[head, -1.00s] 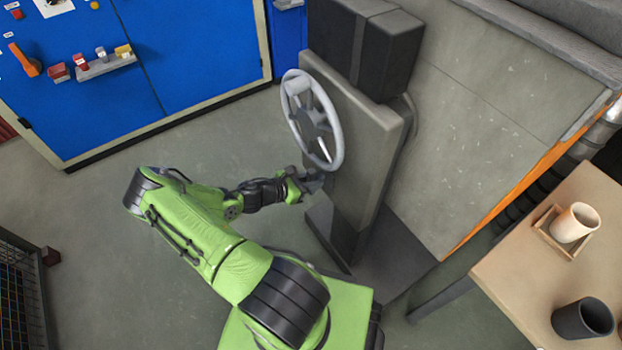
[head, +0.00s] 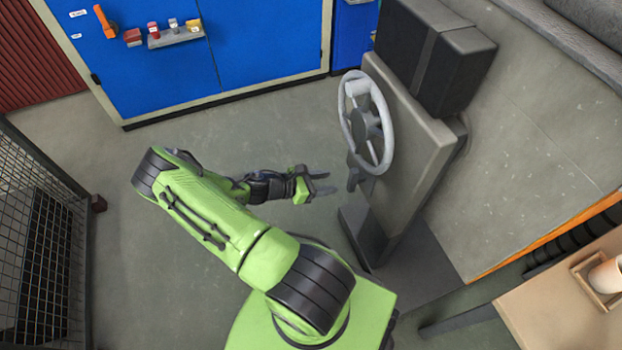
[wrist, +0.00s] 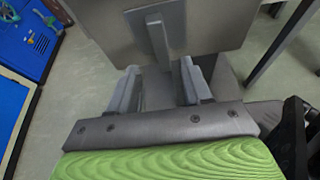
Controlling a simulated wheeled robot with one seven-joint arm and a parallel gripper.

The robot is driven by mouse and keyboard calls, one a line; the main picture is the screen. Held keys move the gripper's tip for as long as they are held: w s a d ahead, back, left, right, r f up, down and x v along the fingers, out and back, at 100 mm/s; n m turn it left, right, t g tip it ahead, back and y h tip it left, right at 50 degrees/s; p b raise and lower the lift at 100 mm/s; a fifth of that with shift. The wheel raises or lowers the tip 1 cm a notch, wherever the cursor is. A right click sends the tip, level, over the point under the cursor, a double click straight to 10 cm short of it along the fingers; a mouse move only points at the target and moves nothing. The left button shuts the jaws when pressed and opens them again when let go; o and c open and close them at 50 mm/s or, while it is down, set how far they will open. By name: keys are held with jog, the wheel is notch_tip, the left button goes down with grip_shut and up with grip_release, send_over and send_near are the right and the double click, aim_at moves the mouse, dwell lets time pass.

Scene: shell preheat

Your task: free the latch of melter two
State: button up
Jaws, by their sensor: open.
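A grey pedestal (head: 410,165) carries a pale handwheel (head: 367,122) on its left face. A dark grey lever (head: 354,172), which may be the latch, sticks out just below the wheel. The wrist view shows a grey upright bar (wrist: 158,38) on the panel ahead, probably the same lever. My gripper (head: 325,183) is open and empty, left of the lever and apart from it. In the wrist view my gripper (wrist: 158,86) has its two fingers spread, with the bar beyond and roughly between them. No label naming melter two is readable.
A blue cabinet (head: 270,50) with an orange handle (head: 104,20) and a small shelf (head: 177,38) stands at the back. A wire cage (head: 50,220) is at left. A wooden table (head: 560,310) with a cup (head: 607,275) is at lower right. The floor between is clear.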

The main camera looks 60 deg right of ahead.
jog(key=v, duration=0.5)
jog(key=shift+w+a+r+p, duration=0.15)
jog(key=shift+w+a+p, duration=0.15)
jog(key=shift+p, duration=0.1)
